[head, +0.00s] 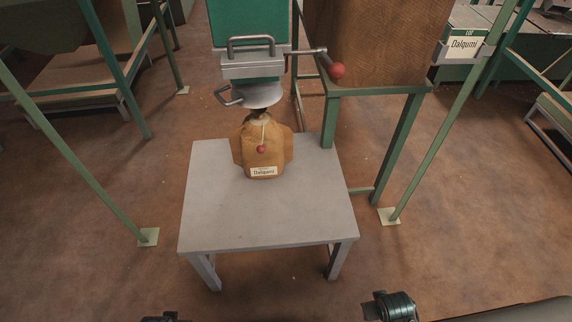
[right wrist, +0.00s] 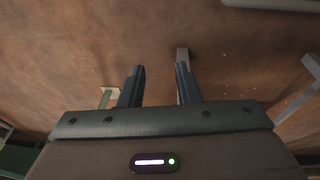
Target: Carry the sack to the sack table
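The sack (head: 262,150) is tan cloth with a white label reading "Dalqumi" and a red bead on a cord. It stands upright on a grey table (head: 265,215), under a metal hopper spout (head: 256,95). My right gripper (right wrist: 160,82) is open and empty in the right wrist view, with brown floor behind its two dark fingers. In the head view, parts of my arms show at the bottom edge (head: 392,305), well apart from the sack. The left gripper's fingers cannot be made out there. Which table is the sack table cannot be told.
A green hopper (head: 245,25) with a red-knobbed lever (head: 336,71) hangs above the sack. Green frame posts (head: 75,160) stand on both sides, with foot plates on the floor. A "Dalqumi" sign (head: 463,45) is at upper right. Floor beside the grey table is clear.

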